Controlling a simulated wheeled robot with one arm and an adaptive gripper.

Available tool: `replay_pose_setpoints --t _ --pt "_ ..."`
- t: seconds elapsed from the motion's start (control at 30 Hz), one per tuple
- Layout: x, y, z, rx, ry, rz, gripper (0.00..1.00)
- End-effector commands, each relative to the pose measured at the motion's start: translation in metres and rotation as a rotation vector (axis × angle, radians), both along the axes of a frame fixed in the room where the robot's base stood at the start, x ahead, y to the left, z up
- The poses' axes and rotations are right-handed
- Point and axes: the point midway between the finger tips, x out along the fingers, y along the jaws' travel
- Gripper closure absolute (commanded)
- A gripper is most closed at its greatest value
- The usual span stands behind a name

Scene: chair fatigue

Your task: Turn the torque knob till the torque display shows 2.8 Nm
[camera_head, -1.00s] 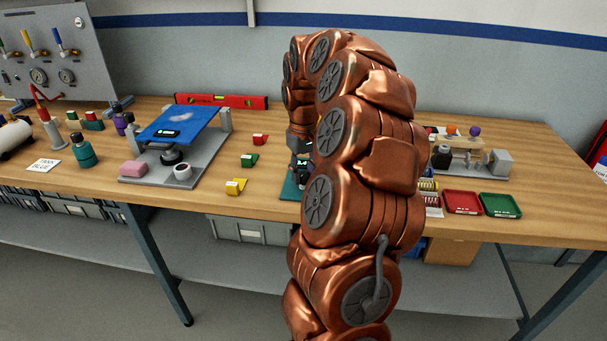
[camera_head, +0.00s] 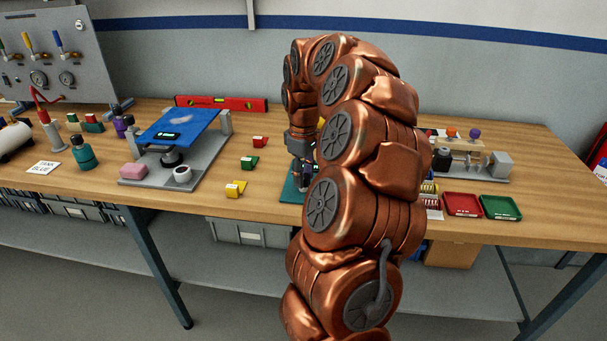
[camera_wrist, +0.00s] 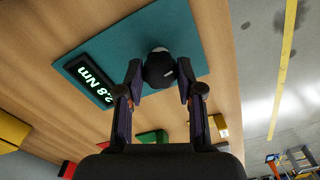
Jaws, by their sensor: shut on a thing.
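The torque knob (camera_wrist: 158,68) is a dark round knob with a pale spot on its far side, standing on a teal base plate (camera_wrist: 150,27). My gripper (camera_wrist: 160,77) has one finger on each side of it and is shut on it. The torque display (camera_wrist: 90,80) lies on the plate left of the knob and reads 2.8 Nm. In the head view, my gripper (camera_head: 303,172) is low over the teal base at the bench's front middle. My arm covers much of it, and the display cannot be read there.
Red, green and yellow blocks (camera_head: 236,188) stand left of the plate. A blue-topped stand (camera_head: 178,127) is farther left. A red tray (camera_head: 462,204) and a green tray (camera_head: 500,206) lie on the right. A red level (camera_head: 220,102) lies at the back.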

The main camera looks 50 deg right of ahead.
Motion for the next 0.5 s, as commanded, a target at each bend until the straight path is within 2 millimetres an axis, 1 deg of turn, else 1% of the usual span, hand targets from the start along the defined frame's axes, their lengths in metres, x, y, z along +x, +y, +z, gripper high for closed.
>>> replay_pose_setpoints --t 0.27,0.3,0.5 --pt "0.0010 0.0006 0.0007 0.001 -0.003 0.000 0.98" --pt "0.0010 0.0006 0.0007 0.001 -0.003 0.000 0.60" --pt "0.0006 0.0004 0.0004 0.000 -0.002 -0.001 0.40"
